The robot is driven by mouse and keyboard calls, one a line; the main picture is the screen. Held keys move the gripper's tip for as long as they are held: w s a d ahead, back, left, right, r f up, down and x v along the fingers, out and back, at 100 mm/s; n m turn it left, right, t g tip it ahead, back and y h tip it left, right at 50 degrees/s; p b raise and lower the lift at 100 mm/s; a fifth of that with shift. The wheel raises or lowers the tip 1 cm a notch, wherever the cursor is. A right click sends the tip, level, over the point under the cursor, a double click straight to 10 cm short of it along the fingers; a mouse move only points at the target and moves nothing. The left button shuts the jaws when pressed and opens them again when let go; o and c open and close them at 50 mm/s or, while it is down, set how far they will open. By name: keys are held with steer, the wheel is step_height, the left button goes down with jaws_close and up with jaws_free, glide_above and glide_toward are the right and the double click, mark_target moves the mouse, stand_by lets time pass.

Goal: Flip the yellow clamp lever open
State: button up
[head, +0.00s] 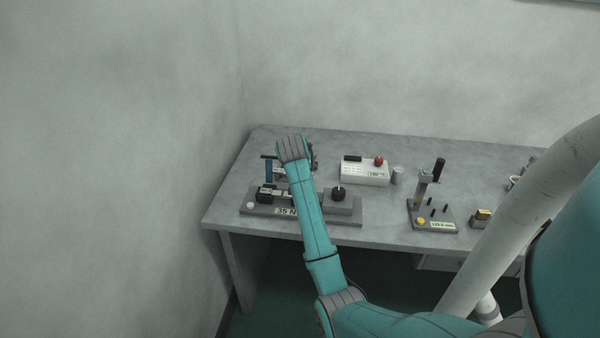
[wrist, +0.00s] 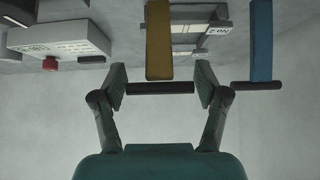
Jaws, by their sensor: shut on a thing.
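In the wrist view the yellow clamp lever (wrist: 158,42) is a flat arm with a black crossbar (wrist: 160,88) at its end. My gripper (wrist: 161,84) is shut on this crossbar, with one finger pad at each end of the bar. A similar blue lever (wrist: 261,42) with its own black bar stands to the right of the right finger, apart from it. In the head view the blue lever (head: 268,171) shows left of my wrist. My wrist and forearm hide the yellow lever and my fingers there.
On the grey table (head: 385,225) a fixture with a "35 N" label (head: 287,211) sits below my forearm. The wall is close on the left.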

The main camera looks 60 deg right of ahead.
steer(key=shift+w+d+r, duration=0.15)
steer(key=shift+w+d, duration=0.15)
steer(key=shift+d, duration=0.45)
steer(key=shift+f, duration=0.2)
stand_by(0.6)
steer(key=o, duration=1.6)
steer(key=shift+a+r, duration=0.1)
steer(key=v, duration=1.2)
